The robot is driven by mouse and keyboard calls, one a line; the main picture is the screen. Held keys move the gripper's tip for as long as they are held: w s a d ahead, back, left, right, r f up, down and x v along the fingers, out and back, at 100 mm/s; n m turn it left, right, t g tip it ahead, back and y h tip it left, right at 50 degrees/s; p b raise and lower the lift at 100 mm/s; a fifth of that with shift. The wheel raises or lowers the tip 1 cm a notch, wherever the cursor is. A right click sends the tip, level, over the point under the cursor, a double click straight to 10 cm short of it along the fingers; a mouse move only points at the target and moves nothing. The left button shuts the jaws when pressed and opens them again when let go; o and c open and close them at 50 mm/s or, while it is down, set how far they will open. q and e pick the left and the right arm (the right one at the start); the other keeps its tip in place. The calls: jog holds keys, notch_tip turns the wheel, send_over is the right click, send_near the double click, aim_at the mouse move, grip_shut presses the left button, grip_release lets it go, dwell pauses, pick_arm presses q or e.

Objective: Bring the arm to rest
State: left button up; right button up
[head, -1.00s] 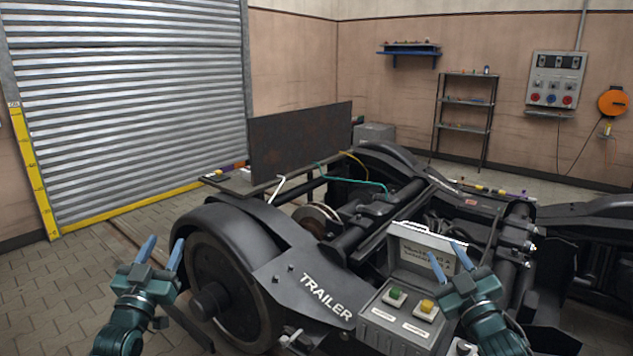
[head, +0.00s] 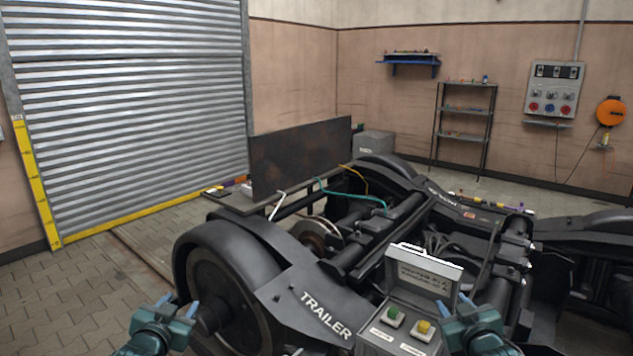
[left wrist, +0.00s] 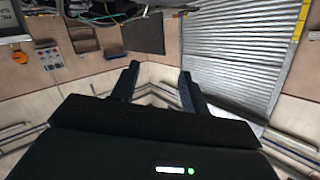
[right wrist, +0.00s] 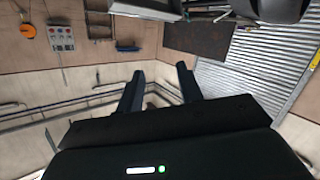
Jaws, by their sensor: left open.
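My left gripper (head: 180,305) is low at the left of the head view, in front of the bogie's near wheel. It is open and empty; in the left wrist view its two fingers (left wrist: 158,88) stand apart with nothing between them. My right gripper (head: 482,312) is low at the right, beside the control box (head: 387,345). In the right wrist view its fingers (right wrist: 160,85) are also apart and empty. The dark bogie marked TRAILER (head: 327,315) stands in front of me.
The control box has a green button (head: 393,318), a yellow button (head: 423,327) and a raised lid (head: 425,275). A dark upright plate (head: 302,160) stands behind the wheel. A roller shutter (head: 125,110) is at the left. Paved floor (head: 80,290) at the left is clear.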

pick_arm(q)
jog(key=s+d+f+g+h, duration=0.1)
jog(key=s+d+f, duration=0.4)
jog(key=s, duration=0.6)
jog(key=s+d+f+g+h, duration=0.1)
jog(key=s+d+f, duration=0.4)
jog(key=s, duration=0.6)
jog(key=s+d+f+g+h, duration=0.1)
jog(key=s+d+f+g, duration=0.2)
jog(key=s, duration=0.8)
notch_tip(320, 180, down, 2)
jog(key=shift+d+f+n+h, duration=0.15)
jog(key=shift+d+n+h, duration=0.15)
jog(key=shift+d, duration=0.9)
pick_arm(e)
jog(key=s+a+f+g+y, duration=0.1)
jog(key=s+a+f, duration=0.4)
jog(key=s, duration=0.6)
jog(key=s+a+f+g+y, duration=0.1)
jog(key=s+a+f, duration=0.4)
jog(key=s, duration=0.6)
jog(key=s+a+f+g+y, duration=0.1)
jog(key=s+a+f+g, duration=0.2)
jog(key=s, duration=0.8)
notch_tip(320, 180, down, 2)
jog(key=shift+a+f+m+y, duration=0.15)
jog(key=shift+a+m+y, duration=0.15)
jog(key=shift+a, duration=0.9)
